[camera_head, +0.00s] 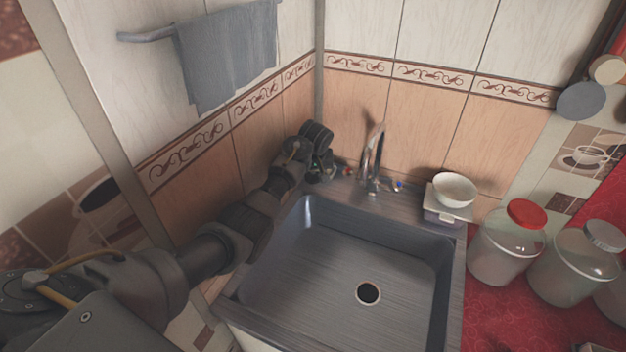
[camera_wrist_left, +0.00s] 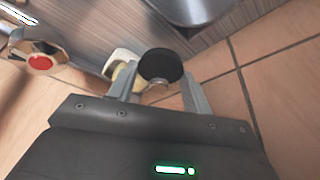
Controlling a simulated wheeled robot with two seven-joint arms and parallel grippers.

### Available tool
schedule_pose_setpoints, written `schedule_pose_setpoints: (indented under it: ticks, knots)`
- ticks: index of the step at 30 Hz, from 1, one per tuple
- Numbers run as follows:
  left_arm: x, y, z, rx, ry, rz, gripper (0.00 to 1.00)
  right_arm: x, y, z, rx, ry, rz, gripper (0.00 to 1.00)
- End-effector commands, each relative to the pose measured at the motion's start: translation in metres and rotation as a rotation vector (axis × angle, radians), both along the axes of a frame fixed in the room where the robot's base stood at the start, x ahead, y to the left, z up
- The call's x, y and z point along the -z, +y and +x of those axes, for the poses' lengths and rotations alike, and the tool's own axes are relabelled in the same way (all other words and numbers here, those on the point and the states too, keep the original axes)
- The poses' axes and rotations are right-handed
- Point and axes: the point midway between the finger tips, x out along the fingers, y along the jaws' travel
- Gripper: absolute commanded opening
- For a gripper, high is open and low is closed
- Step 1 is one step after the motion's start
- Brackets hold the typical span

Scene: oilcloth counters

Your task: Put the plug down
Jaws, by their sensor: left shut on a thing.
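My left gripper (camera_head: 322,172) is at the back left corner of the sink, low over the ledge by the tiled wall. In the left wrist view its two fingers (camera_wrist_left: 160,96) are shut on a round black plug (camera_wrist_left: 161,64). The plug sits between the fingertips; whether it touches the ledge I cannot tell. In the head view the plug cannot be made out behind my dark wrist. The sink (camera_head: 310,285) has an empty basin with an open drain hole (camera_head: 368,293). My right gripper is not in view.
A tap (camera_head: 372,165) stands right of my gripper; a red-marked knob (camera_wrist_left: 40,63) shows in the wrist view. A pale object (camera_wrist_left: 122,62) lies behind one finger. A white bowl (camera_head: 454,189) and a red-lidded jar (camera_head: 508,243) stand on the right. A towel (camera_head: 228,55) hangs above.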

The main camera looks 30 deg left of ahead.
Motion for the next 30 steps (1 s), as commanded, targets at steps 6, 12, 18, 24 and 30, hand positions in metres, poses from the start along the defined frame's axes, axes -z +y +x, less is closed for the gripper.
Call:
schedule_pose_setpoints:
  ticks: [6, 12, 18, 24, 30]
  knots:
    - [0.004, 0.002, 0.003, 0.000, -0.001, 0.001, 0.28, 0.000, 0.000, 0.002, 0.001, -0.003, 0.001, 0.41]
    - [0.027, 0.004, 0.004, -0.001, 0.003, 0.001, 0.28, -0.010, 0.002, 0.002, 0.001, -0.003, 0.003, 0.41]
    - [0.038, 0.004, 0.005, -0.001, -0.001, 0.001, 0.28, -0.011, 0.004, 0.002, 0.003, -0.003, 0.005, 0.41]
    - [0.038, 0.003, 0.005, -0.001, -0.001, 0.000, 0.28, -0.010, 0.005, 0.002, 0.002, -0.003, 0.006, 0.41]
    - [0.041, 0.003, 0.005, -0.001, -0.001, 0.000, 0.61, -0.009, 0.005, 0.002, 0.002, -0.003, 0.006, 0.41]
